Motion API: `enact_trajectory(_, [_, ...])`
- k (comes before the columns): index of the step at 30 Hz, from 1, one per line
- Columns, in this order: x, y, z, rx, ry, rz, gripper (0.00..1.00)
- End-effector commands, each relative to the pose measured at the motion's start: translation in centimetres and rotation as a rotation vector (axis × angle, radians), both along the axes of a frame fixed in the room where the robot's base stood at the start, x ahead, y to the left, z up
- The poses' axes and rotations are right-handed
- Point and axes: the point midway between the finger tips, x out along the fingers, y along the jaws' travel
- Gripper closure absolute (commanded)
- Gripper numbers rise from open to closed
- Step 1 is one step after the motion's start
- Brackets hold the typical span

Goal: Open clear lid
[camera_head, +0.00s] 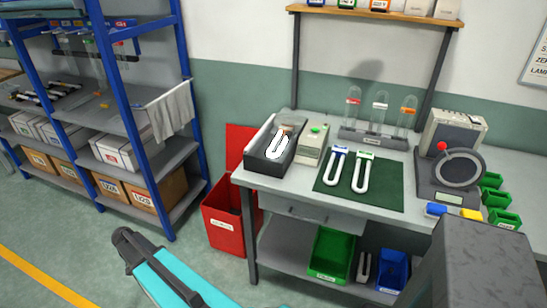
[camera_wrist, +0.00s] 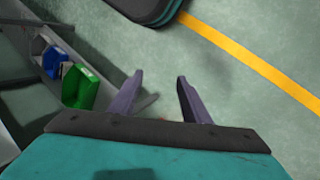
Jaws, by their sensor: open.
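A dark open-topped box (camera_head: 262,166) stands at the left end of the workbench in the head view. A white U-shaped piece (camera_head: 276,147) shows inside it. A pale strip (camera_head: 260,131) runs along the box's left edge. I cannot make out for sure whether a clear lid covers the box or which part is the lid. My gripper (camera_wrist: 158,82) is open and empty in the wrist view. It is over bare floor, away from the box, which is not visible in that view.
The workbench (camera_head: 300,189) also holds a green mat (camera_head: 377,196) with U-shaped tubes, a grey device (camera_head: 313,146), a rack (camera_head: 375,138) of clear tubes and a round gauge-like device (camera_head: 458,170). A red bin (camera_head: 223,224) stands beside it. Blue shelving is at left.

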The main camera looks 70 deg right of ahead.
Motion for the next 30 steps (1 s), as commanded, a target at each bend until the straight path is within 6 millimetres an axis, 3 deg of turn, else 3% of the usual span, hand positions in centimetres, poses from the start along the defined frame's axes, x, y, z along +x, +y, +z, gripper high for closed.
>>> enact_trajectory(1, [1.3, -1.9, 1.2, -0.020, -0.018, -0.037, 0.57])
enact_trajectory(6, [3.6, -7.9, 5.6, -0.086, -0.062, -0.158, 0.57])
enact_trajectory(15, [5.2, -19.2, 14.5, -0.196, -0.144, -0.364, 0.57])
enact_trajectory(23, [3.6, -29.2, 23.2, -0.287, -0.214, -0.534, 0.57])
enact_trajectory(30, [-0.4, -38.0, 31.9, -0.372, -0.276, -0.686, 0.57])
